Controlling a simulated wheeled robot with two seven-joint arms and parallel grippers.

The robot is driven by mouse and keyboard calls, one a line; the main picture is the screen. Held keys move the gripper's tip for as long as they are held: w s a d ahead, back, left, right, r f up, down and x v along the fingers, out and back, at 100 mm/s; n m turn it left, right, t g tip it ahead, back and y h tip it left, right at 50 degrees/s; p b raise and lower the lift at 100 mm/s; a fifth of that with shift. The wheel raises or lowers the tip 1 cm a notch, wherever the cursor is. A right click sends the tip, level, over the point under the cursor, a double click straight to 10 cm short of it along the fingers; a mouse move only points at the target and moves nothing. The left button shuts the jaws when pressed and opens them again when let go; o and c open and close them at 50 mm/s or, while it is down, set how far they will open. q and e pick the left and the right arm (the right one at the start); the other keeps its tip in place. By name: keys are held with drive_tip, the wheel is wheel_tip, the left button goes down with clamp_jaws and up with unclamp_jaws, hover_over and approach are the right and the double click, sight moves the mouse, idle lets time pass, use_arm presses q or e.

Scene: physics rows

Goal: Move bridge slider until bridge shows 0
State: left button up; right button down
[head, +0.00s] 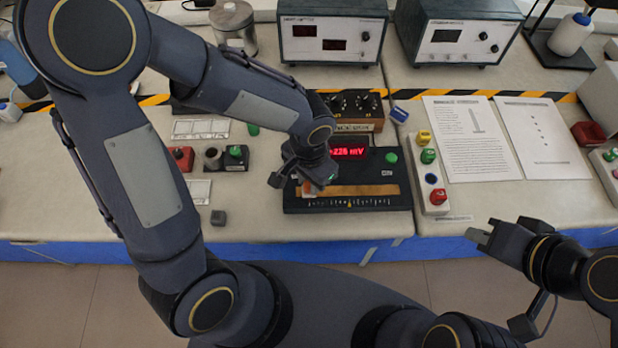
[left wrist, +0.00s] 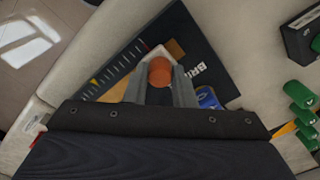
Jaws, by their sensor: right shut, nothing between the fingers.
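The bridge (head: 400,200) is a dark box with an orange strip and a scale along its front edge. Its red display (head: 347,151) reads about 226 mV; a sign in front is hard to make out. My left gripper (head: 300,181) is low over the bridge's left end. In the left wrist view, a round orange-brown knob (left wrist: 160,72) lies between its fingers, close to both; whether they grip it is unclear. The bridge's scale (left wrist: 115,68) shows beside them, with a yellow mark. My right gripper (head: 478,237) is shut and empty, in front of the bench's edge.
A box with several coloured buttons (head: 428,180) stands right of the bridge. A dial box (head: 352,108) is behind it. Printed sheets (head: 480,138) lie flat at the right.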

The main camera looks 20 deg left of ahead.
use_arm(q)
clamp_jaws()
drive_tip(key=shift+w+d+b, duration=0.3)
drive_tip(key=shift+d, duration=0.6)
drive_tip(key=shift+w+d+b, duration=0.25)
drive_tip(key=shift+d, duration=0.6)
drive_tip(key=o, duration=0.6)
unclamp_jaws()
drive_tip(key=shift+o, duration=0.2)
wheel_tip(320, 180, up, 8)
drive_tip(key=shift+f, duration=0.1)
